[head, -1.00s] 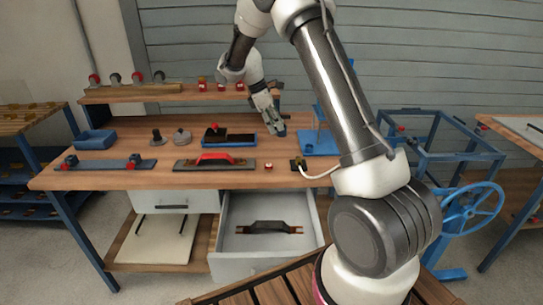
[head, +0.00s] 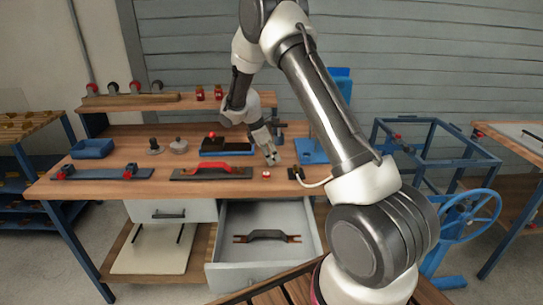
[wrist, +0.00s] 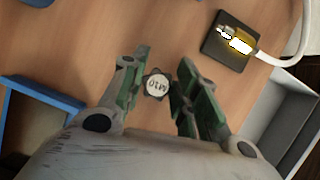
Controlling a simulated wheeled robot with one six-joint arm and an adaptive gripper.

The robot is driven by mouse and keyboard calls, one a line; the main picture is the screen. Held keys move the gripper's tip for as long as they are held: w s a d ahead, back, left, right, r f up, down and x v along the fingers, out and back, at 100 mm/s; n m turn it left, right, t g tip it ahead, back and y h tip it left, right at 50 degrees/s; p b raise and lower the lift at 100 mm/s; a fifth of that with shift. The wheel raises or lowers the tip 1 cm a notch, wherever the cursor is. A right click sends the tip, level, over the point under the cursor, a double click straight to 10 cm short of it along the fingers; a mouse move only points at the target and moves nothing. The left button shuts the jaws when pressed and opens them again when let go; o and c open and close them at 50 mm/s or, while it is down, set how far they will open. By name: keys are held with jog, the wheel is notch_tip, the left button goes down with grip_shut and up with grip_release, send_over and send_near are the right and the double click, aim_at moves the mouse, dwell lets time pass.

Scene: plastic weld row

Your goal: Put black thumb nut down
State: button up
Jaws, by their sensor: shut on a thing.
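The black thumb nut (wrist: 157,86) shows in the wrist view between the fingers, a small dark knobbed ring with a pale face marked M10. My gripper (wrist: 160,72) is shut on it, one green-lined finger on each side. In the head view my gripper (head: 274,158) points down low over the wooden bench top (head: 330,183), and the nut is too small to make out there. I cannot tell whether the nut touches the bench.
A small red-and-white piece (head: 266,175) lies just in front of my gripper. A black block with a white cable (wrist: 229,42) is close by. The open grey drawer (head: 306,240) juts out below the front edge.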

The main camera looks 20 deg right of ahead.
jog(key=shift+f, duration=0.55)
jog(key=o, duration=0.9)
jog(key=shift+o, duration=0.2)
